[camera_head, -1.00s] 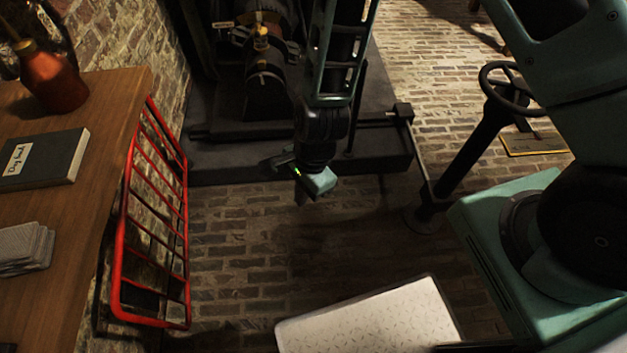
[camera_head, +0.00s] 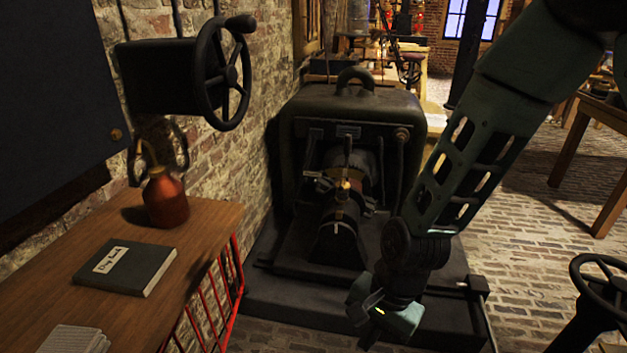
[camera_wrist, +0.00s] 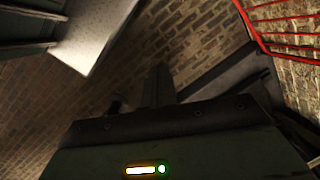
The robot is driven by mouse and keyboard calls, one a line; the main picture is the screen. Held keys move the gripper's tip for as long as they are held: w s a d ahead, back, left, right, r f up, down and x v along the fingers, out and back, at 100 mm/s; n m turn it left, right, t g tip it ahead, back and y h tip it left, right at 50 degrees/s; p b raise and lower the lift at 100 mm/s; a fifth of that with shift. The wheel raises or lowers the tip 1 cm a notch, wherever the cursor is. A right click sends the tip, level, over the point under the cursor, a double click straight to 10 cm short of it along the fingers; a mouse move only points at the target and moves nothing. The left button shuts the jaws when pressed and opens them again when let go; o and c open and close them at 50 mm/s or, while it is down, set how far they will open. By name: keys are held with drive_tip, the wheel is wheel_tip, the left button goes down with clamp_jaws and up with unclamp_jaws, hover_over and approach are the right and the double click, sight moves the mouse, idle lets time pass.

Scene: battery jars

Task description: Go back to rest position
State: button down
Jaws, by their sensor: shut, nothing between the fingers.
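My gripper (camera_head: 372,335) hangs at the end of my green arm in the head view, low and right of centre, in front of a dark machine. Its fingers point down and are partly cut off or dark there. In the wrist view the fingers of my gripper (camera_wrist: 158,88) show close together over the brick floor, with nothing held between them.
The dark machine (camera_head: 350,110) stands on a black plinth (camera_head: 300,305) behind my gripper. At left, a wooden table (camera_head: 70,270) carries a book (camera_head: 123,268), a red oil can (camera_head: 166,197) and papers (camera_head: 75,340). A red rack (camera_head: 236,275) hangs beside it. A handwheel (camera_head: 598,290) stands at right.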

drive_tip(key=s+d+r+n+t+h, duration=0.1)
drive_tip(key=s+d+r+n, duration=0.1)
drive_tip(key=s+r+n, duration=0.55)
drive_tip(key=s+d+r+n+h, duration=0.1)
drive_tip(key=s+d+r+n, duration=0.25)
drive_tip(key=r+n, duration=0.6)
wheel_tip(320, 180, up, 13)
drive_tip(key=a+m+p, duration=0.1)
drive_tip(key=m+p, duration=0.1)
drive_tip(key=p, duration=1)
drive_tip(key=shift+p, duration=0.4)
